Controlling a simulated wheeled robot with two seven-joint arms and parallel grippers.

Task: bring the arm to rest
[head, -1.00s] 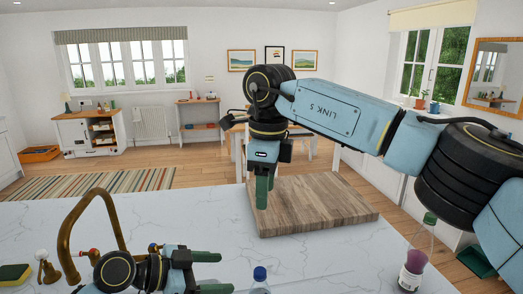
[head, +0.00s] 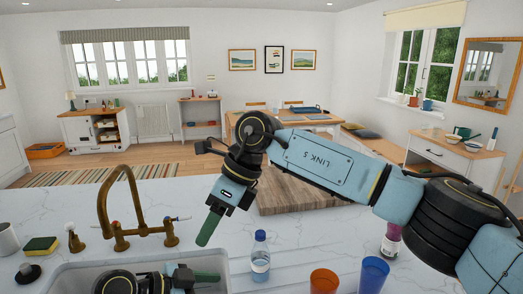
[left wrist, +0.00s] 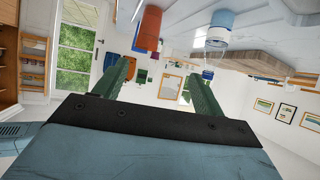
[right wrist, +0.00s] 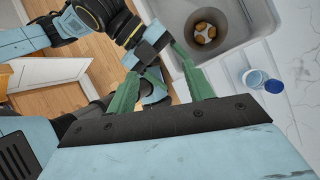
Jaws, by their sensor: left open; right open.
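My right gripper (head: 210,225) hangs over the marble counter near the middle of the head view, its green fingers pointing down and left. In the right wrist view its two fingers (right wrist: 165,95) stand apart with nothing between them. My left gripper (head: 192,278) is low in the head view, over the sink. In the left wrist view its fingers (left wrist: 155,85) are spread and empty.
A brass tap (head: 125,205) rises behind the sink (head: 75,270). A water bottle (head: 260,258), an orange cup (head: 324,281) and a blue cup (head: 373,273) stand right of it. A wooden board (head: 300,198) lies behind my right arm. A sponge (head: 41,246) is at left.

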